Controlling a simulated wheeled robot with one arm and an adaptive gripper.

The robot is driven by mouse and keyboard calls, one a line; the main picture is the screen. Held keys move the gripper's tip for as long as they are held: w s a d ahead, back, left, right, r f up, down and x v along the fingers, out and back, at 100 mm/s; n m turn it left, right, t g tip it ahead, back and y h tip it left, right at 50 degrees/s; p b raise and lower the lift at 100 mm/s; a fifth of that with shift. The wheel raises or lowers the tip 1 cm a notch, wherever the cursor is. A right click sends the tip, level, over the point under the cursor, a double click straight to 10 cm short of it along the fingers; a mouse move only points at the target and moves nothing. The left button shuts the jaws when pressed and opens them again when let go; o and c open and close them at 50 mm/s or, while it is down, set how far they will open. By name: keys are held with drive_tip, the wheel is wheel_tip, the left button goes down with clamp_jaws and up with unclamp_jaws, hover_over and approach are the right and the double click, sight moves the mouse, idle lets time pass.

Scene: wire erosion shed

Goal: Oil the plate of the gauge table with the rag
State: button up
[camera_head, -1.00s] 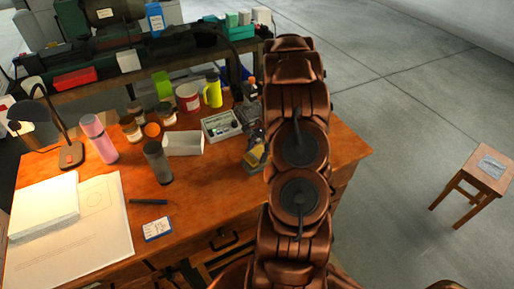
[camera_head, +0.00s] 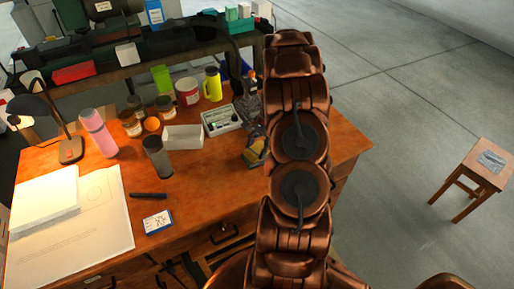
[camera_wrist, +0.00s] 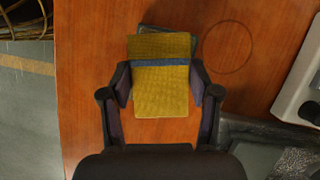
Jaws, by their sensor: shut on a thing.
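A mustard-yellow rag with a blue stripe (camera_wrist: 160,88) is between the fingers of my gripper (camera_wrist: 160,90), which is shut on it. The rag is at the desk's right part and also shows in the head view (camera_head: 258,154), partly hidden by my arm. A dark flat piece (camera_wrist: 197,45) shows from under its far end in the wrist view. I cannot tell how much of the rag touches the desk. A small wooden table (camera_head: 463,184) with a grey plate (camera_head: 491,161) on top stands on the floor at the right, apart from my gripper.
Grey floor (camera_head: 410,120) lies clear between the desk and the small table.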

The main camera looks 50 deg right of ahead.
sight(257, 149)
drive_tip(key=shift+f+b, duration=0.4)
drive_tip(key=shift+f, duration=0.2)
idle(1.8)
drive_tip(key=shift+r+p, duration=0.55)
drive_tip(key=shift+r, duration=3.05)
drive_tip(key=shift+s, duration=0.1)
